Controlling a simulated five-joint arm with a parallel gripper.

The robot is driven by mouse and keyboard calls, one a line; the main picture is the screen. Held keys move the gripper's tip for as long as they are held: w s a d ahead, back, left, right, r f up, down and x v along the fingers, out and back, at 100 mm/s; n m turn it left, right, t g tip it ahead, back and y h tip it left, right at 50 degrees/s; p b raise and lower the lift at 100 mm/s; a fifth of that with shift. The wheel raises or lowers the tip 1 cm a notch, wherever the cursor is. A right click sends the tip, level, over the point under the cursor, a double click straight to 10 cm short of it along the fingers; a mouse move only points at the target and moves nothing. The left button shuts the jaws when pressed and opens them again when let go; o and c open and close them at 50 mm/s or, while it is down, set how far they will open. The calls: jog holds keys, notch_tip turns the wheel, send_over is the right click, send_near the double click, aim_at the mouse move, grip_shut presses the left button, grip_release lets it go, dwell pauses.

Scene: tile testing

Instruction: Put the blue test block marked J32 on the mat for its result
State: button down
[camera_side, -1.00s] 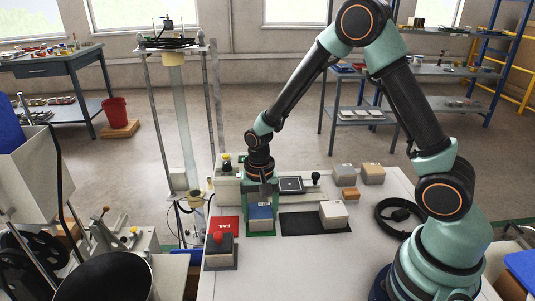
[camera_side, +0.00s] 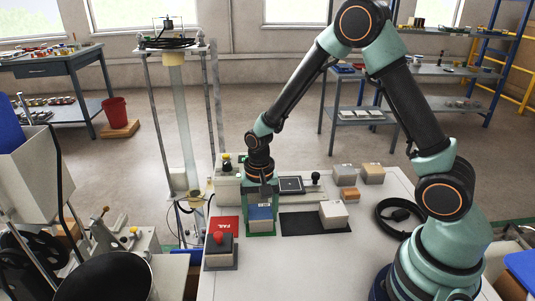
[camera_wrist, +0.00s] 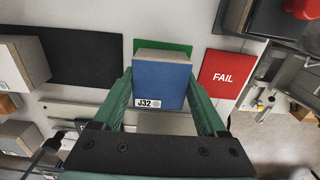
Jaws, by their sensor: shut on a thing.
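The blue test block (camera_wrist: 160,84) has a white J32 label and sits between the two green fingers of my gripper (camera_wrist: 167,98) in the wrist view. My gripper (camera_side: 260,207) points down and is shut on the block, which also shows in the side view (camera_side: 260,213). The block is over a green mat (camera_wrist: 163,47), whose edge shows beyond it; the mat's marking is hidden. I cannot tell whether the block touches the mat. The red mat (camera_wrist: 222,75) marked FAIL lies beside it and is bare. In the side view the red mat (camera_side: 226,226) is left of my gripper.
A black mat (camera_side: 297,224) lies right of the green one, with a pale block (camera_side: 334,213) on it. A box with a red button (camera_side: 220,249) stands in front of the red mat. More blocks (camera_side: 345,174) stand at the back. The front middle of the table is clear.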

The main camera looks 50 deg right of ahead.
jog(key=shift+f, duration=0.1)
grip_release()
jog(key=shift+r, duration=3)
jog(key=shift+r, duration=0.25)
jog(key=s+d+r+n+t, duration=0.1)
jog(key=s+r+n, duration=0.3)
jog(key=r, duration=0.4)
jog(key=s+d+r+n+t, duration=0.1)
jog(key=s+r+n+t, duration=0.3)
jog(key=r, duration=0.5)
jog(key=shift+s+n+t, duration=0.3)
jog(key=shift+s, duration=0.85)
